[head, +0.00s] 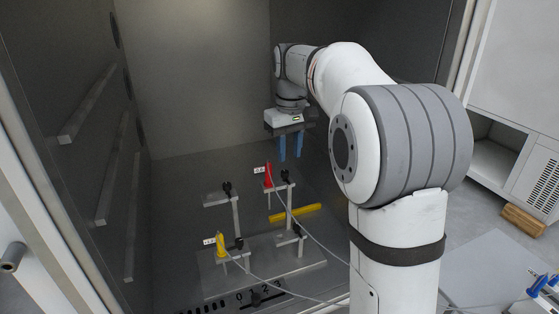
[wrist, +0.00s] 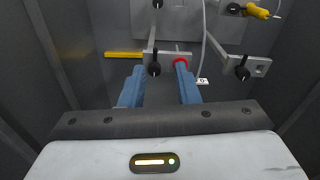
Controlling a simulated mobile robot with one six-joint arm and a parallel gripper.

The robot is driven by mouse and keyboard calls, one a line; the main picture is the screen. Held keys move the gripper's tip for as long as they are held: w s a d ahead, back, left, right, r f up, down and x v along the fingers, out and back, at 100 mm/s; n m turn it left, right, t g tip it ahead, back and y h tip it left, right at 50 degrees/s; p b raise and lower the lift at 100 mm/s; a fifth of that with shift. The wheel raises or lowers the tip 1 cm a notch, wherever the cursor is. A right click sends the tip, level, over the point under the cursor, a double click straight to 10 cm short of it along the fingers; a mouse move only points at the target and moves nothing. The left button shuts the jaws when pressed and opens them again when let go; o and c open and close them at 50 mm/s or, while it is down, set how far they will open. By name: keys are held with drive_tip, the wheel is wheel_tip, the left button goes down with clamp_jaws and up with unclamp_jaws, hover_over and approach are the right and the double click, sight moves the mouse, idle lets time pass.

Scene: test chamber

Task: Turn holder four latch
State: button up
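Several metal holders with black latches stand on a metal plate (head: 215,280). The back right holder carries a red plug (head: 268,176) beside its black latch (head: 285,176). The back left holder has a latch (head: 227,188) and no plug. The front left holder carries a yellow plug (head: 221,245) by its latch (head: 238,243). The front right holder has a latch (head: 298,230). I cannot tell which holder is number four. My gripper (head: 290,157) is open and empty, above and behind the red-plug holder. In the wrist view, that holder's latch (wrist: 154,69) shows between the blue fingers.
Thin cables run from the plugs across the front. Grey chamber walls enclose the left and back, with rails (head: 112,170) on the left wall. Chamber floor behind the holders is clear.

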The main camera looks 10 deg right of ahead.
approach(285, 171)
drive_tip(key=shift+a+f+n+g, duration=0.1)
drive_tip(key=shift+f+n+g, duration=0.2)
drive_tip(key=shift+n, duration=0.1)
drive_tip(key=shift+w+f, duration=0.1)
drive_tip(key=shift+w, duration=0.05)
wheel_tip(285, 171, down, 7)
drive_tip(key=shift+f+p, duration=0.25)
drive_tip(key=shift+p, duration=0.2)
drive_tip(key=shift+c, duration=0.3)
clamp_jaws()
